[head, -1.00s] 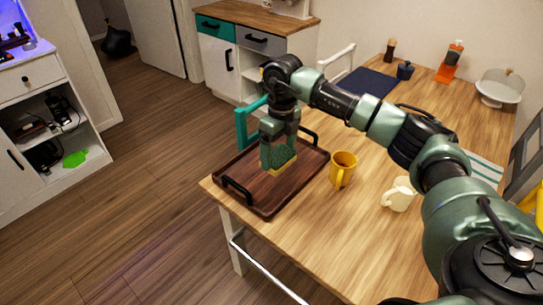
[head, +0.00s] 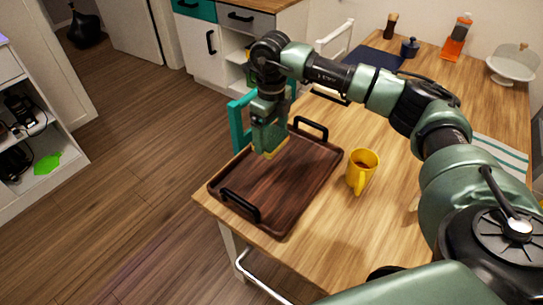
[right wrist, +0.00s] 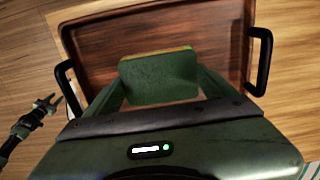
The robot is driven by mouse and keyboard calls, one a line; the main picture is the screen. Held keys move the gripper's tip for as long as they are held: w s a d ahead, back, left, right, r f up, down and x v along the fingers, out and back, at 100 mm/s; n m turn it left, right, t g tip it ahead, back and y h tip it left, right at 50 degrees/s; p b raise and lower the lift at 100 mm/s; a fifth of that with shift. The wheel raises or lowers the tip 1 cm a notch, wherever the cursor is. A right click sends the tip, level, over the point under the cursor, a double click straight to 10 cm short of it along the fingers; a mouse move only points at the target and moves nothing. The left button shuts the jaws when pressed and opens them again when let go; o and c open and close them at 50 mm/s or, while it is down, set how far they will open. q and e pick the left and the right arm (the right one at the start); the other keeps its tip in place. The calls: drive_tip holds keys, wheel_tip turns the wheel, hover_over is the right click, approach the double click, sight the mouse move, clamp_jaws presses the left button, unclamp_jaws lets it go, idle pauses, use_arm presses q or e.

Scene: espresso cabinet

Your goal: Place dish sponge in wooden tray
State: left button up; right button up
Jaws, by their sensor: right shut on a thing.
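The dish sponge is green with a yellow layer. In the head view its yellow edge (head: 277,149) shows below my right gripper (head: 269,137), which is shut on it. In the right wrist view the sponge (right wrist: 160,78) sits between the two fingers. The dark wooden tray (head: 290,187) with black handles lies on the table corner, also seen in the right wrist view (right wrist: 215,28). The sponge is over the tray's far-left part; I cannot tell whether it touches. A small arm end, seemingly my left gripper (right wrist: 55,104), shows at the right wrist view's left edge; its jaws are unclear.
A teal chair (head: 239,122) is against the table's left side. A blue mat (head: 372,58), blue jar (head: 410,47), orange bottle (head: 457,38) and cake stand (head: 513,66) are farther back.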

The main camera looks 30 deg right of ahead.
wheel_tip(320, 180, down, 5)
drive_tip(key=shift+f, duration=0.1)
wheel_tip(320, 180, down, 4)
drive_tip(key=shift+p, duration=0.35)
use_arm(q)
drive_tip(key=shift+w+r, duration=0.45)
drive_tip(key=shift+w, duration=0.15)
use_arm(e)
drive_tip(key=shift+f, duration=0.15)
use_arm(q)
drive_tip(key=shift+f, duration=0.1)
use_arm(e)
drive_tip(key=shift+f, duration=0.1)
drive_tip(key=o, duration=1.1)
drive_tip(key=shift+w, duration=0.1)
drive_tip(key=shift+o, duration=0.2)
use_arm(q)
drive_tip(key=shift+s+f+b, duration=0.15)
drive_tip(key=shift+f+b, duration=0.5)
drive_tip(key=shift+b, duration=0.1)
use_arm(e)
wheel_tip(320, 180, up, 12)
drive_tip(key=shift+r, duration=0.15)
